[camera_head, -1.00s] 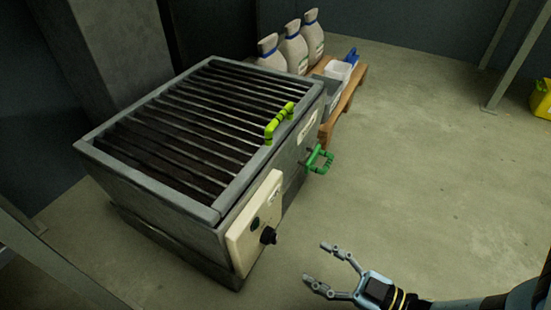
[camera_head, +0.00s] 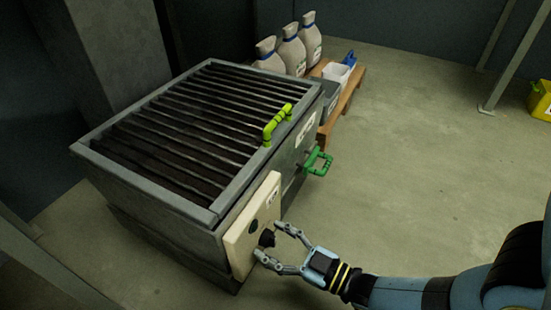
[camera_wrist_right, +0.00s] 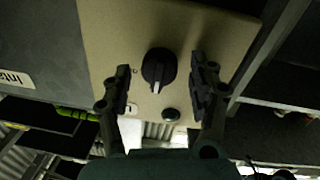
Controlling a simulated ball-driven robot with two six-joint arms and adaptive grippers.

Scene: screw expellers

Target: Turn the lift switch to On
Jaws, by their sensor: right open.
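The lift switch (camera_head: 266,239) is a black rotary knob on a cream control panel (camera_head: 240,243) on the front of a grey grated hopper. In the right wrist view the knob (camera_wrist_right: 158,69) shows a raised bar with a pale line on it; the panel's markings are too small to read. My right gripper (camera_head: 268,243) is open, with its fingers on either side of the knob. In the right wrist view its fingertips (camera_wrist_right: 161,80) stand apart from the knob, with a gap on each side. My left gripper is not in view.
A dark round button (camera_wrist_right: 171,115) sits on the panel near the knob. The hopper (camera_head: 142,204) has a yellow-green handle (camera_head: 272,128) on its grate and a green handle (camera_head: 318,161) on its side. Sacks (camera_head: 292,52) stand behind.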

